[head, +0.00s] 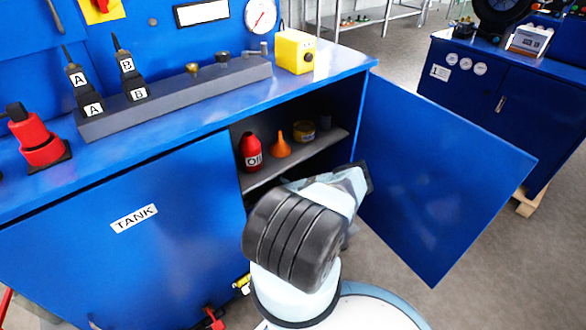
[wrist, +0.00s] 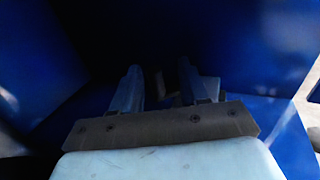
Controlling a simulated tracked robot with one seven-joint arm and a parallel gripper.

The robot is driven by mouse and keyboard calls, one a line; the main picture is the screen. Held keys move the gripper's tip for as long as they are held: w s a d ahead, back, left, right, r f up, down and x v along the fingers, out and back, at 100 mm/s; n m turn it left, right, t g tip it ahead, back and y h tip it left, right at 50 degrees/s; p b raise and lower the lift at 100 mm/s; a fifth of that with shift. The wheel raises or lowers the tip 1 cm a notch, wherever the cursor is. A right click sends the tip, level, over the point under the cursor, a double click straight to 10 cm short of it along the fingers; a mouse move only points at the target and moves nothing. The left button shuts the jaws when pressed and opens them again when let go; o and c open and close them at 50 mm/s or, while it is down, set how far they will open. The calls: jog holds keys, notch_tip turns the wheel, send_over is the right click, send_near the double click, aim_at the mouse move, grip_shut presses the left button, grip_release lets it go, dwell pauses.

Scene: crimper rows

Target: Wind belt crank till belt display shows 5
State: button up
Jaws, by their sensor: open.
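My gripper (wrist: 160,84) is open in the wrist view, its two fingers apart and pointing into a dark space. A dim, small shape shows between and beyond the fingers, too dark to name. I cannot pick out a belt crank or a belt display showing a number in either view.
The cupboard's blue door (head: 435,175) stands open on the right. A yellow box (head: 295,51) sits on the bench top above.

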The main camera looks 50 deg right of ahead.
jog(key=shift+t, duration=0.3)
jog(key=shift+s+a, duration=0.1)
jog(key=shift+a, duration=2.15)
jog(key=shift+d, duration=0.1)
jog(key=shift+s, duration=0.15)
jog(key=shift+c, duration=1.4)
jog(key=shift+s+a+r+m+t, duration=0.2)
jog(key=shift+m+t, duration=0.3)
jog(key=shift+t, duration=0.3)
jog(key=c, duration=0.4)
jog(key=shift+s+a+m+t+y, duration=0.35)
jog(key=shift+m+t+y, duration=0.15)
jog(key=shift+t, duration=0.5)
grip_shut()
jog(key=s+a+f+m+t+y, duration=0.2)
jog(key=s+a+m+t+y, duration=0.2)
jog(key=s+m+t+y, duration=0.5)
jog(key=w+d+n+g+h, duration=0.1)
jog(key=w+d+n+g, duration=0.1)
jog(key=w+d, duration=0.6)
jog(key=shift+w+d+r, duration=0.15)
jog(key=shift+w+r, duration=0.05)
jog(key=shift+w, duration=0.3)
